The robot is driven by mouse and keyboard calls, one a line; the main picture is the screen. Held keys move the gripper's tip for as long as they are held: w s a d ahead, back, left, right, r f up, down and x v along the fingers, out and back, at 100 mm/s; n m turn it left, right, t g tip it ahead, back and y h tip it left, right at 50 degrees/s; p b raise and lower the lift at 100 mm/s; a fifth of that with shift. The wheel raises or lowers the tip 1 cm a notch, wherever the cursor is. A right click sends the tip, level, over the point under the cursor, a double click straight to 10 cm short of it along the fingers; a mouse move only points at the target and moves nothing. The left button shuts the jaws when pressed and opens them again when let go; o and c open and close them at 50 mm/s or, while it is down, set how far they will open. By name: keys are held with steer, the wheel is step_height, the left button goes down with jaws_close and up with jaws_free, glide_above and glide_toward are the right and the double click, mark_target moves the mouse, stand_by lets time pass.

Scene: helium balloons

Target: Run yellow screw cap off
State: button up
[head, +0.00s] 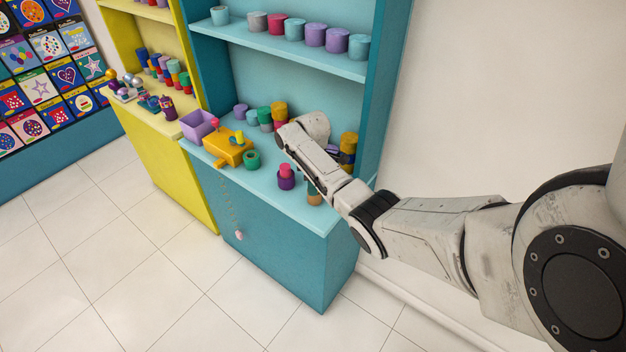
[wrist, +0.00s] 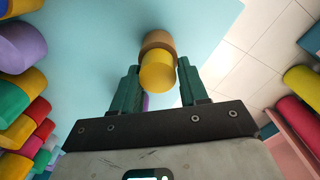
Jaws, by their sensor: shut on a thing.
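The yellow screw cap (wrist: 158,76) shows in the wrist view, between the two dark green fingers of my gripper (wrist: 157,72). The fingers are shut on its sides. A brown-orange jar body (wrist: 158,40) shows just beyond the cap, in line with it. In the head view, a brown-orange piece (head: 314,199) stands on the blue counter, partly covered by my arm.
A purple jar with a pink top (head: 286,176) stands left of my arm on the counter (head: 305,222). A green ring (head: 252,160), a yellow-orange device (head: 228,148) and a lilac bin (head: 198,126) lie further left. Stacked coloured jars (head: 348,148) stand behind my arm.

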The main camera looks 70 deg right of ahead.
steer(key=n, duration=0.6)
steer(key=shift+s+a, duration=0.1)
steer(key=shift+a, duration=0.05)
steer(key=shift+r, duration=2)
